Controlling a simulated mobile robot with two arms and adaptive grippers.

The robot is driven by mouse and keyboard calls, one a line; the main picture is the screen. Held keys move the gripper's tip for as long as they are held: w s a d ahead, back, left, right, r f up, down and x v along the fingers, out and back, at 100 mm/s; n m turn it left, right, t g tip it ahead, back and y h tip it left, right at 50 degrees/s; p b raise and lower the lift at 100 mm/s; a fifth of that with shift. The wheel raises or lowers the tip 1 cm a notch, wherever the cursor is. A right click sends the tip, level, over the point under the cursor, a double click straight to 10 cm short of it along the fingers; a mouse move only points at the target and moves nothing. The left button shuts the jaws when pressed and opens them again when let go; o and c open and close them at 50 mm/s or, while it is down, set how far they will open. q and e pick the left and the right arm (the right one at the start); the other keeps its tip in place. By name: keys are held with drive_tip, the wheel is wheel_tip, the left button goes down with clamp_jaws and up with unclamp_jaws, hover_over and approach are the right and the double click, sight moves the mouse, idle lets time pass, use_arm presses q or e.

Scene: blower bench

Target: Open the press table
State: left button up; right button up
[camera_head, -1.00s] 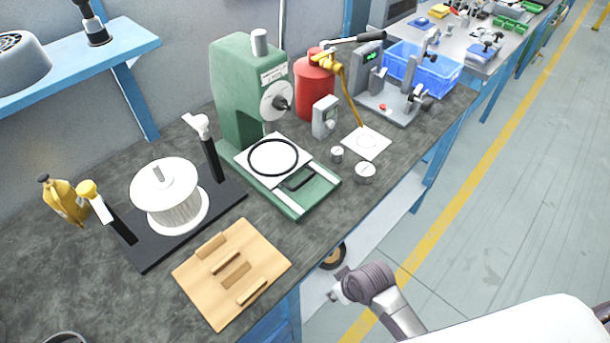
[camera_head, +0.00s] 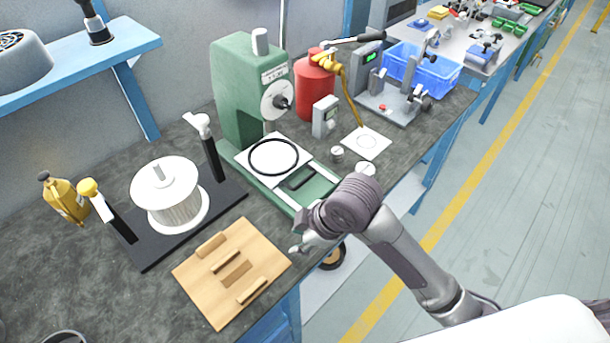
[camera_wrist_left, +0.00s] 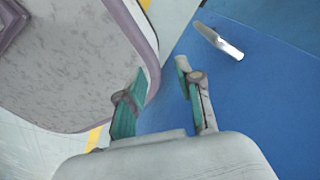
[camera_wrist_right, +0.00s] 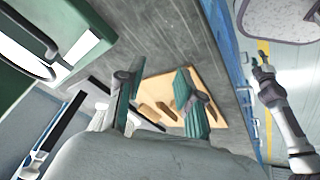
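The green press (camera_head: 240,95) stands on the bench. Its press table (camera_head: 318,192) has pale side rails, a dark recess (camera_head: 300,178) and a white plate (camera_head: 262,150) carrying a black ring (camera_head: 273,157). My right gripper (camera_head: 298,246) is just in front of the table, above the bench's front edge, and my right forearm hides the table's front right corner. In the right wrist view the right gripper (camera_wrist_right: 158,78) is open and empty; green press parts (camera_wrist_right: 95,22) and a dark bar (camera_wrist_right: 30,30) lie at left. My left gripper (camera_wrist_left: 158,82) is open and empty, outside the head view.
A wooden board with blocks (camera_head: 215,290) lies left of my right gripper. A spool (camera_head: 168,195) on a black stand is behind it. A grey gauge (camera_head: 325,116) and small weights (camera_head: 337,153) stand right of the press. In the left wrist view a silver handle (camera_wrist_left: 218,42) shows before a blue panel.

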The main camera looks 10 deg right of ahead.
sight(304, 181)
drive_tip(key=w+r+n, duration=0.1)
drive_tip(key=w+n, duration=0.1)
drive_tip(key=w+r+n, duration=0.2)
drive_tip(key=w+r+n+h, duration=0.1)
drive_tip(key=w+r+n, duration=0.1)
drive_tip(key=w, duration=0.1)
drive_tip(key=shift+w+d+r+g, duration=0.1)
drive_tip(key=shift+d+r+g, duration=0.1)
drive_tip(key=shift+g, duration=0.2)
drive_tip(key=w+d+r+n+h, duration=0.2)
drive_tip(key=w+d+r+n, duration=0.3)
drive_tip(key=r, duration=0.4)
drive_tip(key=shift+m+g, duration=0.3)
drive_tip(key=shift+m, duration=0.1)
drive_tip(key=w+f, duration=0.1)
drive_tip(key=f, duration=0.3)
drive_tip(key=w+f, duration=0.1)
drive_tip(key=f, duration=0.4)
drive_tip(key=w+a+f, duration=0.1)
drive_tip(key=f, duration=0.3)
drive_tip(key=shift+w+f+p, duration=0.1)
drive_tip(key=shift+f+p, duration=0.25)
drive_tip(key=shift+f, duration=0.05)
clamp_jaws()
